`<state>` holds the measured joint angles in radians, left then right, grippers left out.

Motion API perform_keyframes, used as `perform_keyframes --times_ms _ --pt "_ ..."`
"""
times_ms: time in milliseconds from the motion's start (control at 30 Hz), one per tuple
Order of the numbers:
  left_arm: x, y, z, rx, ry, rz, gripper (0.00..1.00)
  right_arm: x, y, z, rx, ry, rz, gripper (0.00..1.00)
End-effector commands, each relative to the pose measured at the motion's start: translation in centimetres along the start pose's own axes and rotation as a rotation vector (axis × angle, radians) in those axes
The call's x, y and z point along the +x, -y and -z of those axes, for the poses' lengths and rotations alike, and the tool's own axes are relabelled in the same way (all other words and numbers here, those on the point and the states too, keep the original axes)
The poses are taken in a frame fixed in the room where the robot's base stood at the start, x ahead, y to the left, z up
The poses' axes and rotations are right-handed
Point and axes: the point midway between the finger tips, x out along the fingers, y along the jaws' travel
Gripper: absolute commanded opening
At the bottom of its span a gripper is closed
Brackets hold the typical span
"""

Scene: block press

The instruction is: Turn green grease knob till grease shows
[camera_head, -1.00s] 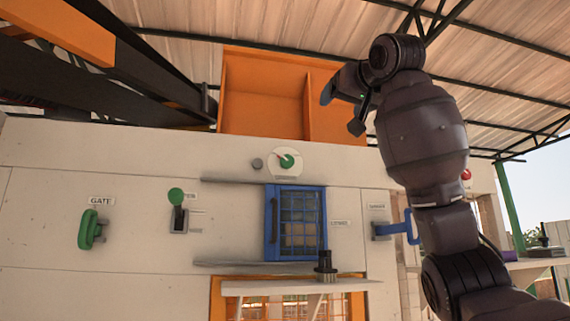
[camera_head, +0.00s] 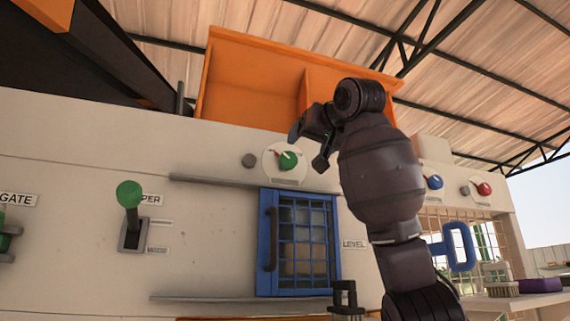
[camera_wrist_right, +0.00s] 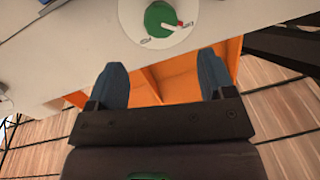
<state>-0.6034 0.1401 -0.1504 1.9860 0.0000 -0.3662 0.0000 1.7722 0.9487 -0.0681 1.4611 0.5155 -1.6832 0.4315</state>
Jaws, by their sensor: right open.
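The green grease knob (camera_head: 288,160) sits on a round white dial on the pale machine panel, with a light pointer mark across it. It also shows at the top of the right wrist view (camera_wrist_right: 160,19). My right gripper (camera_head: 309,151) is open and empty, just right of and in front of the dial. In the right wrist view its two blue fingertips (camera_wrist_right: 162,80) are spread apart, with the knob beyond them and not between them. I cannot make out any grease. My left gripper is not in view.
A green-topped lever (camera_head: 130,195) stands further left. A blue knob (camera_head: 435,182), a red knob (camera_head: 484,189) and a blue handle (camera_head: 460,246) are at right.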

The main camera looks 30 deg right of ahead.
Motion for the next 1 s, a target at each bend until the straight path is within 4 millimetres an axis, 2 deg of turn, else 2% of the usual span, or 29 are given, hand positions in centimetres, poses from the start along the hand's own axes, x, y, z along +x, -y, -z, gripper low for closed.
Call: perform_keyframes --times_ms 400,600,800,1000 --pt "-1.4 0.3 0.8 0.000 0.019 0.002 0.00 6.5 0.0 0.1 0.000 0.006 -0.002 0.76" --pt "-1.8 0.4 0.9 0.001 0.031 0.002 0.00 9.1 0.0 0.1 0.000 0.004 -0.001 0.76" --pt "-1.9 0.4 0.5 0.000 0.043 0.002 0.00 10.3 0.0 0.0 0.000 0.002 -0.001 0.76" --pt "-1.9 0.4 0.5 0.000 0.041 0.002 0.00 10.4 0.0 -0.1 0.000 0.001 -0.001 0.76"
